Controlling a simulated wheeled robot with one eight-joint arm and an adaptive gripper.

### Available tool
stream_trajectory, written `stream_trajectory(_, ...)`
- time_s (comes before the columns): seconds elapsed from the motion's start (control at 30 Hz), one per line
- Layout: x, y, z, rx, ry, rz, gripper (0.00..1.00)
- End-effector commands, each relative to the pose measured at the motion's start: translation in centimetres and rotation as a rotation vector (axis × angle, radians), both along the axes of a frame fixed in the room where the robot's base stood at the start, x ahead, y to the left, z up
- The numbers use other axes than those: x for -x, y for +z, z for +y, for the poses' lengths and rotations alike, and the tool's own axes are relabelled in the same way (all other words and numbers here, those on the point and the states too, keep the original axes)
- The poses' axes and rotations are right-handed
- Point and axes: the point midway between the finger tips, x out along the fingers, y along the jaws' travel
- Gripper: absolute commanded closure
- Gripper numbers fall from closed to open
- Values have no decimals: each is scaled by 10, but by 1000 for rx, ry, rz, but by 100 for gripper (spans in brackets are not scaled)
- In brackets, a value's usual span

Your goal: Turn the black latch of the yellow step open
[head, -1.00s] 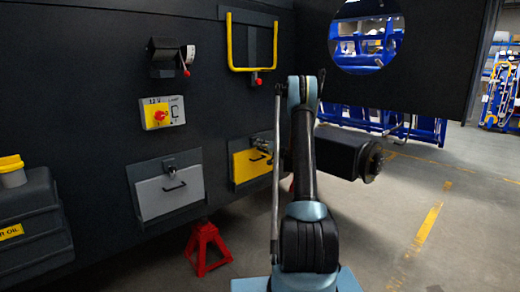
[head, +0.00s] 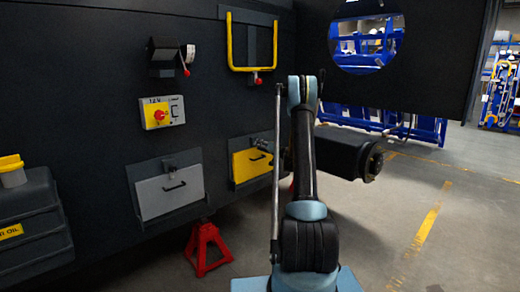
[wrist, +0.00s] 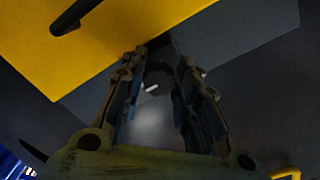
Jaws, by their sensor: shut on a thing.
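The yellow step (head: 247,164) is a yellow panel low on the dark chassis wall, left of my arm in the head view. In the wrist view the yellow step (wrist: 125,25) fills the upper left, with its black handle (wrist: 75,15). My gripper (wrist: 161,62) points at the dark area beside the panel's edge. Its two fingers are on either side of the black latch (wrist: 158,72), shut on it. The latch is dark and mostly hidden between the fingers, so its angle is hard to tell. In the head view my arm hides the gripper.
A grey step (head: 168,191) with a handle is left of the yellow one. A red jack stand (head: 207,248) stands on the floor below. A yellow rail (head: 230,42) and a red-yellow switch (head: 159,115) are higher on the wall. Floor to the right is clear.

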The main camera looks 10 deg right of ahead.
Motion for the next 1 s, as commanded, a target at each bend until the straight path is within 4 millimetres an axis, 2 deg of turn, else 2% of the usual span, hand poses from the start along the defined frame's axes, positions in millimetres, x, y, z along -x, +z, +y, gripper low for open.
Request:
stream_trajectory(0.03, -1, 0, 0, 0, -1, 0, 69)
stream_trajectory(0.1, -1, 0, 0, 0, -1, 0, 53)
stream_trajectory(0.13, -1, 0, 0, 0, -1, 0, 51)
stream_trajectory(0.57, 4, 0, -4, -1, -2, 0, 51)
stream_trajectory(0.67, 13, 0, -12, -1, -4, 0, 51)
stream_trajectory(1.0, 66, 0, -50, -1, -4, 1, 51)
